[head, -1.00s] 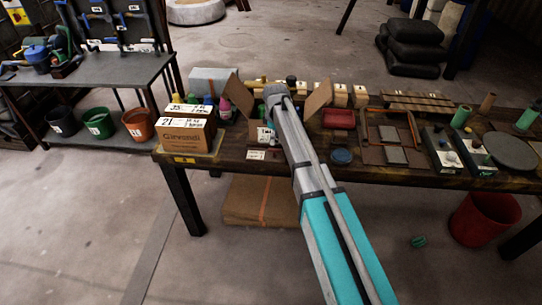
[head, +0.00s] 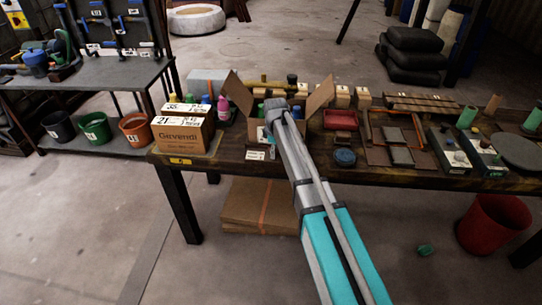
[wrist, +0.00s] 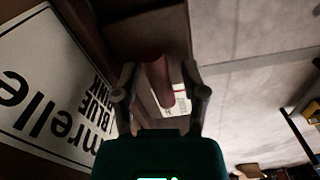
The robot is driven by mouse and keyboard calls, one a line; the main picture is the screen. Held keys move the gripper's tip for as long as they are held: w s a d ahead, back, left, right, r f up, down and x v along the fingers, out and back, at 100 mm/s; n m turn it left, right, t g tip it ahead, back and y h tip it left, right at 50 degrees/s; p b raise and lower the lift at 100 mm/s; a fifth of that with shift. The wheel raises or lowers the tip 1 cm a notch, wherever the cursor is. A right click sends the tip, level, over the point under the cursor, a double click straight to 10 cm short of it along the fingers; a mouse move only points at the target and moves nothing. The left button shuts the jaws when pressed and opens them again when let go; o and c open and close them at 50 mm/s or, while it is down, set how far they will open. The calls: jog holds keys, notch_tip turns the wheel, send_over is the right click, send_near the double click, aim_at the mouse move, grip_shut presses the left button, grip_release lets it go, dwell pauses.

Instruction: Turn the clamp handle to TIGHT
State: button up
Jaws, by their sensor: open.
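In the wrist view, my gripper (wrist: 160,72) is open, with one finger on each side of a dull red, rounded bar (wrist: 157,82). The bar looks like the clamp handle, but its clamp and any TIGHT mark cannot be made out. I cannot tell whether the fingers touch it. A small white card with print (wrist: 181,100) lies beyond the bar, too small to read. In the head view, my arm hides the gripper and the handle, near the front of the open cardboard box (head: 318,101) on the workbench (head: 225,158).
A large printed label (wrist: 45,85) is close on the left in the wrist view. On the bench, a closed carton (head: 183,136) stands left, and a red tray (head: 341,120) and blue round item (head: 344,157) lie right. A red bucket (head: 493,222) stands on the floor.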

jog(key=shift+f, duration=0.35)
